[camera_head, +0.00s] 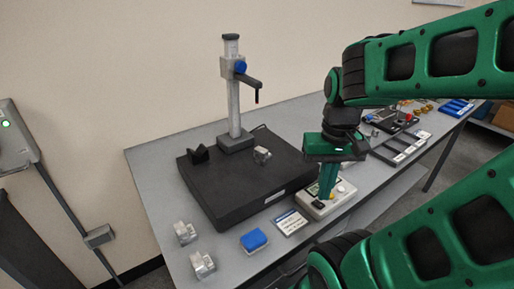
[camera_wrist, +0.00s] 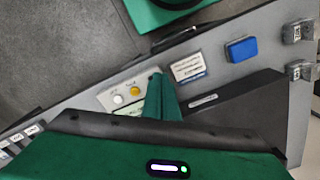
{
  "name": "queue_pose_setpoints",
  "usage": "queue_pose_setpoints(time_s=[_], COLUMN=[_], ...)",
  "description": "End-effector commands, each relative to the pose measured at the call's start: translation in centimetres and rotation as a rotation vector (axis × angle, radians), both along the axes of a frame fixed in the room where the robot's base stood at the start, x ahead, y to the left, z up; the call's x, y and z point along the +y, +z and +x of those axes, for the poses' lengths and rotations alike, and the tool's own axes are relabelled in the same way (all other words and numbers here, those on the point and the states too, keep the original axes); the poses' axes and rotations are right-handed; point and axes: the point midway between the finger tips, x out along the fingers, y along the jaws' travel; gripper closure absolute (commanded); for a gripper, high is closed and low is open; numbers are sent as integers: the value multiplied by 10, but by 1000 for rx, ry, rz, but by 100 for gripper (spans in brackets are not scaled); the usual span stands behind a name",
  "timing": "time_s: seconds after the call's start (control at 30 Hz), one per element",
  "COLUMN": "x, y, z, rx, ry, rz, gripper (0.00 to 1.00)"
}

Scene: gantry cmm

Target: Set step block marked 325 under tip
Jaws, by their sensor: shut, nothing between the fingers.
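A silver step block (camera_head: 262,156) sits on the black plate (camera_head: 222,192). The probe tip (camera_head: 257,98) hangs from the stand's arm well above it; I cannot tell whether they line up exactly. Two more metal blocks, one farther (camera_head: 184,233) and one nearer (camera_head: 202,265), stand on the table left of the plate. They also show at the right edge of the wrist view, one above (camera_wrist: 297,31) and one below (camera_wrist: 300,70). No block's number is readable. My gripper (camera_head: 326,198) is shut and empty, pointing down at the button box (camera_head: 342,198), apart from every block.
The upright stand (camera_head: 233,105) with a blue knob rises from the plate's back. A dark V-shaped piece (camera_head: 199,154) sits on the plate. A blue pad (camera_head: 254,240) and a label card (camera_head: 290,222) lie in front. Trays and small parts (camera_head: 395,125) occupy the table's right side.

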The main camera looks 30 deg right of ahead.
Motion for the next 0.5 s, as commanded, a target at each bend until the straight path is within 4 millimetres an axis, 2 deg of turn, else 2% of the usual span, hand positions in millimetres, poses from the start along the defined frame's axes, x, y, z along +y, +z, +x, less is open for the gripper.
queue_pose_setpoints(time_s=[0.27, 0.37, 0.5], x=[0, -1, -3], y=[0, 7, 17], z=[0, -9, 9], rx=[0, -14, -13], ry=[0, 28, 183], rz=[0, -1, -7], gripper=[100, 100, 100])
